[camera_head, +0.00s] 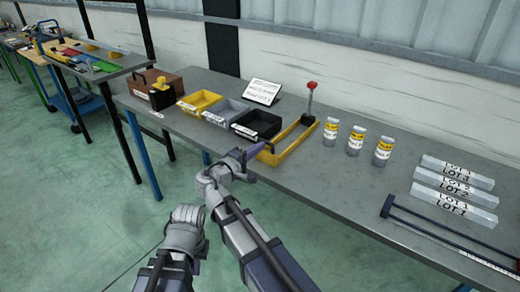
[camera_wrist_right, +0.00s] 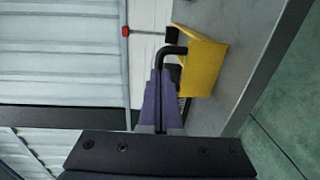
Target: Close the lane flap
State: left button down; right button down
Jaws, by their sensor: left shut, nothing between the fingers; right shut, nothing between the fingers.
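A yellow lane frame (camera_head: 292,142) lies on the grey workbench, with a red-knobbed lever (camera_head: 311,99) at its back end. At its front end is a yellow flap (camera_wrist_right: 205,66) with a black bent handle (camera_wrist_right: 171,52). My right gripper (camera_head: 243,155) has purple fingers, shut and empty, beside the front end of the frame. In the right wrist view the fingertips (camera_wrist_right: 160,78) come close to the handle; I cannot tell if they touch. My left gripper (camera_head: 188,214) is low in front of the bench, away from the flap, shut; its fingertips do not show clearly.
Yellow, grey and black bins (camera_head: 228,112) stand left of the lane. Clear labelled LOT bars (camera_head: 455,188) and a dark rail (camera_head: 440,232) lie further right. A sign (camera_head: 262,92) stands behind the bins.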

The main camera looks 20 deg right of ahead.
pick_arm(q)
jog(key=shift+s+a+r, duration=0.1)
jog(key=shift+a+r, duration=0.05)
jog(key=shift+r, duration=0.1)
pick_arm(e)
jog(key=shift+w+d+r, duration=0.3)
jog(key=shift+w+d, duration=0.35)
jog(key=shift+d, duration=0.15)
jog(key=shift+r, duration=0.1)
